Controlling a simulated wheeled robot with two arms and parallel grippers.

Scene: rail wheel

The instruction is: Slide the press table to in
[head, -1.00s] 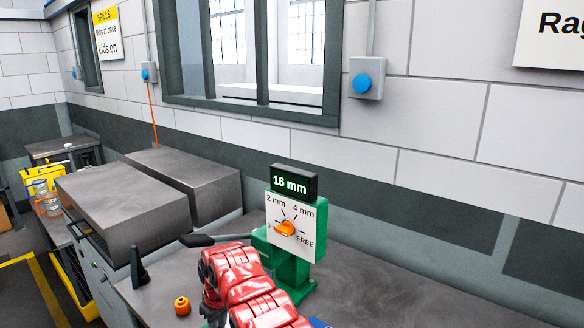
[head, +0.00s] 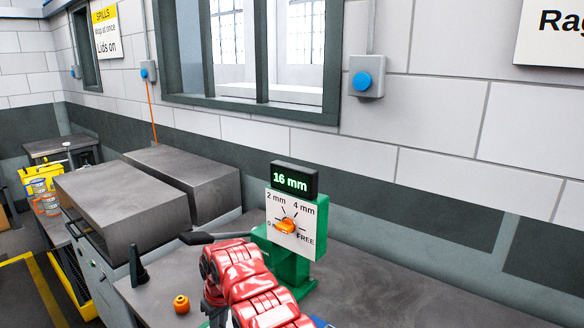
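A green press (head: 290,262) stands on the grey bench top. Its black display (head: 294,180) reads 16 mm. Below it is a white dial plate marked 2 mm, 4 mm and FREE, with an orange knob (head: 286,226). A dark grey lever (head: 210,238) sticks out to the left of the press. One of my red arms comes up from the bottom edge in front of the press and hides its lower part. I cannot make out a press table. No fingertips of either gripper show; a grey part below the red arm is mostly hidden.
A small orange-topped knob (head: 181,304) and a black upright handle (head: 138,267) stand left of my arm. Two grey box-shaped covers (head: 125,205) sit farther left. The bench right of the press looks clear, with the wall behind.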

